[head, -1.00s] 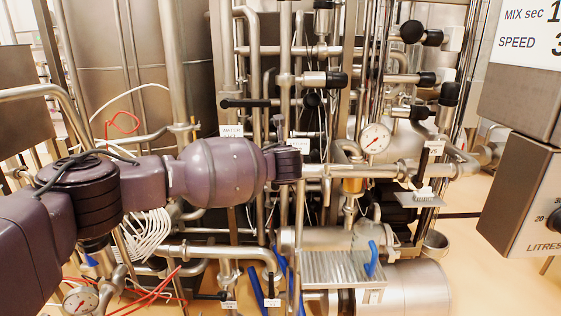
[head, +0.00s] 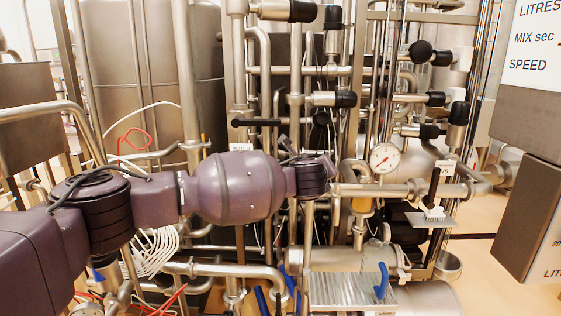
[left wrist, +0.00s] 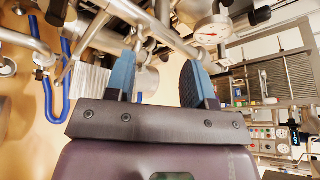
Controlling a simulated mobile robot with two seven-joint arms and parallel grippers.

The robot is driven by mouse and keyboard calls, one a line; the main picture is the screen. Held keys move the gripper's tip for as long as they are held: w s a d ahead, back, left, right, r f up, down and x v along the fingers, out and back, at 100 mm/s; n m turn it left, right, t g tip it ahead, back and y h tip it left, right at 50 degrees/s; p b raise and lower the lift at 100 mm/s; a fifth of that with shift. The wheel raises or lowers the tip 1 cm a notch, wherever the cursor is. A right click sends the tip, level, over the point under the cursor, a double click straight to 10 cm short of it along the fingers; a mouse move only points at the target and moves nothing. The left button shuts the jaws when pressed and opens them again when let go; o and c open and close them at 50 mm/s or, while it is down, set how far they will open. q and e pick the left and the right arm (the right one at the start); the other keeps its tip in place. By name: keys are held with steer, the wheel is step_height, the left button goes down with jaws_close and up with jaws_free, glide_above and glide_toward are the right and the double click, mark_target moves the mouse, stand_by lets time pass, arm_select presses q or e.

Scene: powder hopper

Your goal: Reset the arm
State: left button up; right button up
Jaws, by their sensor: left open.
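My left arm (head: 238,188), purple with black joints, comes in from the left in the head view and stretches across the front of the pipework. Its far end (head: 312,176) is in front of the vertical pipes, left of the round dial gauge (head: 384,157). The gripper fingers cannot be made out in the head view. In the left wrist view my left gripper (left wrist: 160,78) shows two blue-padded fingers, wide apart, with nothing held between them. Pipes and the dial gauge (left wrist: 210,31) show beyond the fingers. My right gripper is in neither view.
Dense steel pipes and black-handled valves fill the space behind the arm. A grey box with a white sign reading LITRES, MIX sec, SPEED (head: 535,50) hangs at the right. Blue handles (head: 381,281) are low in the middle. A control panel (left wrist: 265,135) is at the right.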

arm_select(q)
steer(key=s+d+f+n+g+h, duration=0.1)
steer(key=s+d+f+n+h, duration=0.2)
steer(key=s+n+h, duration=0.65)
steer(key=s+a+f+n+t+y, duration=0.2)
steer(key=s+a+f+n+y, duration=0.3)
steer(key=s+a+f+n, duration=0.65)
steer(key=s+a+f+n+t+y, duration=0.15)
steer(key=a+f+n+y, duration=0.6)
steer(key=a, duration=0.95)
steer(key=s+a+f+n+g, duration=0.1)
steer(key=s+a+f, duration=0.3)
steer(key=s+f, duration=0.2)
steer(key=s+a+f+g+y, duration=0.1)
steer(key=s+a+f+g, duration=0.1)
steer(key=s+a+f, duration=0.2)
steer(key=s+a+f+n+g, duration=0.1)
steer(key=s+a+f, duration=0.3)
steer(key=s+f, duration=0.5)
steer(key=s, duration=0.3)
steer(key=shift+n+g+y, duration=0.35)
steer(key=shift+y, duration=0.05)
